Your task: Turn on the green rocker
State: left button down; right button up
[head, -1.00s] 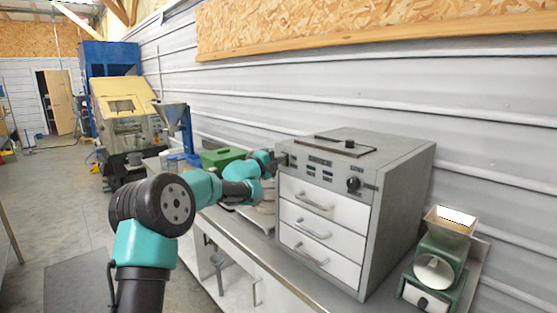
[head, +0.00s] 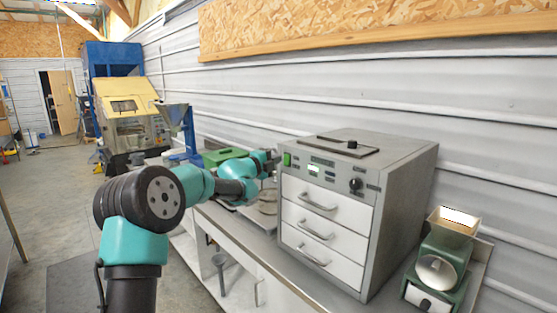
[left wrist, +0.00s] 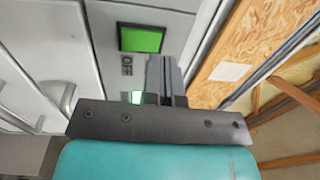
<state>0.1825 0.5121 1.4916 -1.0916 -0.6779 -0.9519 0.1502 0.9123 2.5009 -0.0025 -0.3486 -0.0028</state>
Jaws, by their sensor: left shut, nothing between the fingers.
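The green rocker (head: 287,159) is at the left end of the grey cabinet's front panel, uncovered in the head view. In the left wrist view it appears as a green rectangle (left wrist: 140,38) in a dark frame. My left gripper (head: 274,160) is shut and empty, just left of the panel and apart from the rocker. Its fingers (left wrist: 160,62) also show in the left wrist view. My right gripper is out of view.
The grey cabinet (head: 402,200) has white drawers with protruding handles and a black knob (head: 355,184). A green machine with a hopper (head: 440,255) stands to its right. A green box (head: 224,156) sits behind my left arm. A metal wall (head: 480,110) runs behind the bench.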

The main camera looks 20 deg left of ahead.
pick_arm(q)
jog(key=r+v, duration=0.2)
jog(key=v, duration=0.9)
jog(key=shift+a+r, duration=0.1)
jog(key=s+d+f+n+g+y, duration=0.1)
jog(key=s+d+f+n+g, duration=0.3)
jog(key=f, duration=0.9)
jog(key=d+f+n+y, duration=0.1)
jog(key=d+f+n, duration=0.3)
jog(key=f, duration=0.9)
jog(key=s+d+f+n+g+y, duration=0.15)
jog(key=f+n, duration=0.45)
jog(key=f, duration=0.7)
jog(key=s+d+f+n+g, duration=0.3)
jog(key=s+f, duration=0.4)
jog(key=s, duration=0.3)
jog(key=s+d+f+n+g, duration=0.4)
jog(key=s+f, duration=0.2)
jog(key=s, duration=0.4)
jog(key=s+d+f+n+g, duration=0.3)
jog(key=s+f, duration=0.4)
jog(key=s, duration=0.3)
jog(key=shift+d+f+n+g, duration=0.35)
jog(key=shift+d+g, duration=0.2)
jog(key=shift+d, duration=0.2)
